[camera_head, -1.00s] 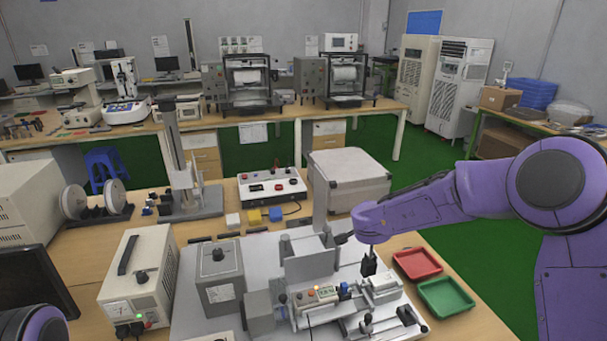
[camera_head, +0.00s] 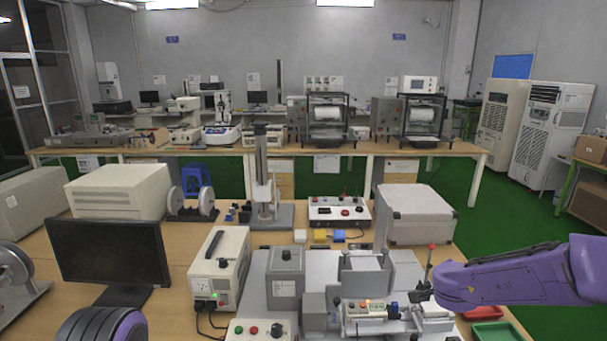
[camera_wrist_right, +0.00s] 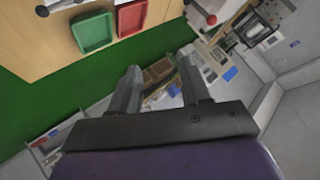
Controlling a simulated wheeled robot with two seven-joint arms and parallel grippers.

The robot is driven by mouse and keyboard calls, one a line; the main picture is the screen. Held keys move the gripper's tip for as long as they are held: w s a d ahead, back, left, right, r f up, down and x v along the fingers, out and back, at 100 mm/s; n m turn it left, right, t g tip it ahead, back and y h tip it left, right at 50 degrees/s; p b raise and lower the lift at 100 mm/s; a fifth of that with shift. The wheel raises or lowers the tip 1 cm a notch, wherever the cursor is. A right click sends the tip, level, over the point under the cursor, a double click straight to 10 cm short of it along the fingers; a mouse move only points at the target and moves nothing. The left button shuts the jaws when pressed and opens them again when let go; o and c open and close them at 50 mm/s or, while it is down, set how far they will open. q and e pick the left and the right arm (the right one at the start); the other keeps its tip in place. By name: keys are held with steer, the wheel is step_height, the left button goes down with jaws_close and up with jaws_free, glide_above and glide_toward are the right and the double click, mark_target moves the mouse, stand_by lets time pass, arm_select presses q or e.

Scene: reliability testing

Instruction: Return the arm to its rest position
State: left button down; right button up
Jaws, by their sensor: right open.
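My right arm comes in from the right in the head view, its purple forearm low over the right side of the bench. My right gripper (camera_head: 420,294) is at the right end of the grey test fixture (camera_head: 350,262); whether it touches the fixture cannot be told here. In the right wrist view the two grey fingers of the right gripper (camera_wrist_right: 160,85) are spread apart with nothing between them. A purple part of my left arm (camera_head: 100,326) shows at the bottom left of the head view; the left gripper is out of frame.
A red-tipped lever (camera_head: 431,247) stands upright beside the right gripper. A red tray (camera_head: 483,312) and a green tray (camera_head: 498,332) lie under the right forearm. A monitor (camera_head: 108,250) and a power supply (camera_head: 219,268) stand on the left.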

steer(key=s+a+f+n+y+b, duration=0.1)
steer(key=s+a+f+n+b, duration=0.15)
steer(key=s+f, duration=0.8)
steer(key=s+a+f+n+b, duration=0.25)
steer(key=s+f, duration=0.45)
steer(key=f, duration=0.7)
steer(key=s+f+n+g+y+b, duration=0.1)
steer(key=s+f+g+b, duration=0.1)
steer(key=s+f, duration=0.6)
steer(key=s+a+f+n+g+y+b, duration=0.1)
steer(key=s+f+n+g+b, duration=0.1)
steer(key=s+f, duration=0.7)
steer(key=s+g+b, duration=0.1)
steer(key=s+b, duration=0.1)
steer(key=s, duration=0.5)
steer(key=shift+s+a+g, duration=0.15)
steer(key=shift+a+g, duration=0.15)
